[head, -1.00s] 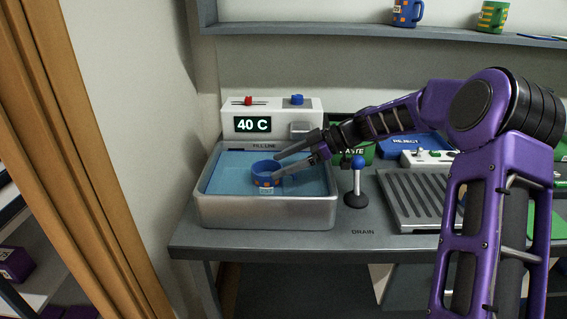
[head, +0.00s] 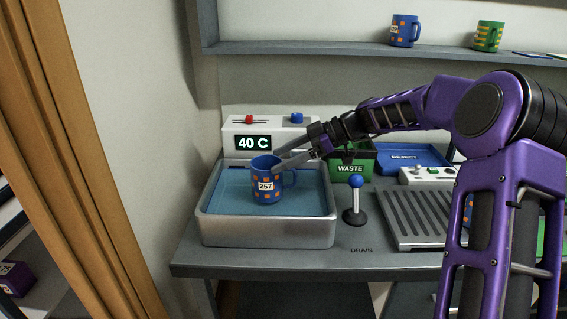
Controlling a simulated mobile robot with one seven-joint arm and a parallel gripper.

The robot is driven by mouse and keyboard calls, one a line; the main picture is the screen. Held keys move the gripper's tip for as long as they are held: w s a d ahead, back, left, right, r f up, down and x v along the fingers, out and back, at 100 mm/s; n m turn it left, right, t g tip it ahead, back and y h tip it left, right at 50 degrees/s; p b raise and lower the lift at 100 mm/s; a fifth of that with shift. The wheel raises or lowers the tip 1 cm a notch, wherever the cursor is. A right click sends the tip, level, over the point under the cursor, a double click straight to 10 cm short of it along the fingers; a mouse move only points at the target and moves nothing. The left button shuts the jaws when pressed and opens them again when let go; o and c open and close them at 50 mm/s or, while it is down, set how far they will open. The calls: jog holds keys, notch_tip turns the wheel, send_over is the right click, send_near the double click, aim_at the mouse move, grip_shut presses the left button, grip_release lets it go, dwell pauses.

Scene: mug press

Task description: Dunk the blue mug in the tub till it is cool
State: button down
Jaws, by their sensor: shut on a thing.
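The blue mug (head: 261,190) with orange squares and a white label reading 257 is upright over the tub (head: 270,234). Its body now shows in full above or at the blue water (head: 222,190); I cannot tell whether its base touches the water. My gripper (head: 281,160) reaches in from the right and is shut on the mug near its rim. The display (head: 253,143) on the white unit behind the tub reads 40 C.
A lever with a blue knob (head: 356,182) stands right of the tub. Behind are a green WASTE bin (head: 351,168) and a blue tray (head: 410,157). A ribbed drain rack (head: 420,218) lies to the right. Other mugs stand on the shelf (head: 370,47).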

jog(key=shift+r+p, duration=0.75)
jog(key=shift+r, duration=1.5)
jog(key=shift+s, duration=0.1)
